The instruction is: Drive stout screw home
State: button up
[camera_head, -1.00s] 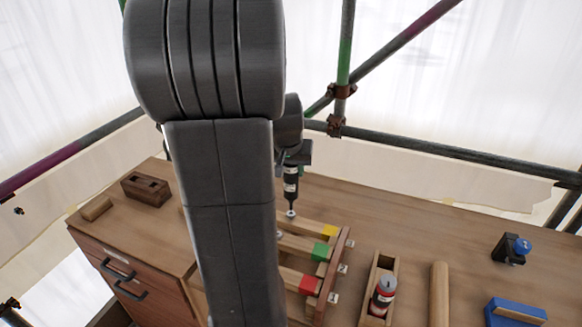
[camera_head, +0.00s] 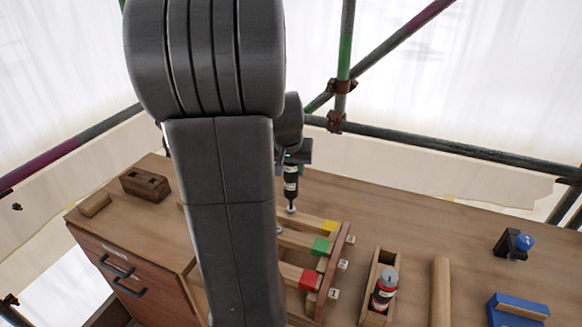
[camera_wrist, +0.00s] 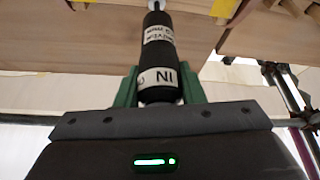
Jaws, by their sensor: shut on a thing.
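My gripper (camera_head: 292,160) is shut on a black driver (camera_head: 291,185) with white label bands. The driver stands upright, tip down, over the far part of the wooden frame (camera_head: 340,262). A small pale round piece (camera_head: 291,209) shows at its tip; I cannot tell whether it is the screw's head or part of the driver. In the wrist view the driver (camera_wrist: 158,50) lies between green fingers (camera_wrist: 158,88), and its tip end meets a light metal piece at the top edge. My arm hides the left part of the frame.
The frame's bars carry yellow (camera_head: 329,227), green (camera_head: 321,246) and red (camera_head: 309,280) marks. Right of it are a wooden holder (camera_head: 370,310) with a red-and-black canister (camera_head: 385,285), a wooden rod (camera_head: 440,290) and a blue block (camera_head: 515,312). A dark slotted block (camera_head: 145,185) sits left.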

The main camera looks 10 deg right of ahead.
jog(key=shift+f+b, duration=0.8)
jog(key=shift+b, duration=0.3)
dwell(1.6)
